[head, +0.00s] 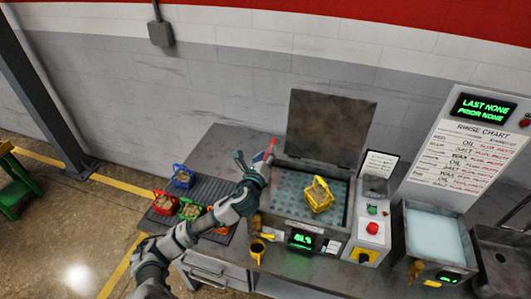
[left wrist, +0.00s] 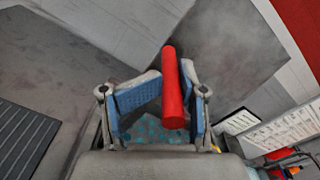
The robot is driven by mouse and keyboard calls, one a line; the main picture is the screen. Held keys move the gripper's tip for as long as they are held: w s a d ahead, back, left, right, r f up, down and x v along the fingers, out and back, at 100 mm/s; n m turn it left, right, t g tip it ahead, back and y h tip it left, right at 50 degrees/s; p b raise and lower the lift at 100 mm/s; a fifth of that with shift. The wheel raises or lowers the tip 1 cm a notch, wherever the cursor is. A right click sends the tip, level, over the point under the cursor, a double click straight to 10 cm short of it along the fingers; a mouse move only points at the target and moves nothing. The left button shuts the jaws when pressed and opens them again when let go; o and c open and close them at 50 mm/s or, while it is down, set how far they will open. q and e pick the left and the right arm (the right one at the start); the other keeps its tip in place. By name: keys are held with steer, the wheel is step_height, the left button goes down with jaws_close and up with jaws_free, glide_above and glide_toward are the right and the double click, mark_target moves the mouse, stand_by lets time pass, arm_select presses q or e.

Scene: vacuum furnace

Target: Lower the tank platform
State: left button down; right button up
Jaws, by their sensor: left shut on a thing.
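The tank platform (head: 288,183) is a blue-grey perforated plate inside an open tank. A yellow basket (head: 319,196) with contents stands on it. The tank's dark lid (head: 330,125) is raised behind it. A red lever handle (head: 271,146) sticks up at the tank's back left corner. My left gripper (head: 258,163) is at this handle. In the left wrist view, the red handle (left wrist: 173,88) stands between the two blue-padded fingers, and the left gripper (left wrist: 160,95) is shut on it. The lever's lower part is hidden. My right gripper is not in view.
Red (head: 164,202), blue (head: 183,176) and green (head: 191,209) baskets stand on a ribbed mat left of my arm. A control panel with a green display (head: 301,240) and a red button (head: 373,228) is at the tank's front. Another tank (head: 435,240) stands at right.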

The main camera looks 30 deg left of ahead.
arm_select(q)
steer(key=shift+d, duration=0.35)
steer(key=shift+f, duration=0.15)
step_height(320, 180, down, 7)
steer(key=b, duration=0.2)
steer(key=shift+s+d+b, duration=0.15)
steer(key=shift+b, duration=0.15)
steer(key=c, duration=1.1)
jaws_free()
steer(key=shift+d, duration=0.1)
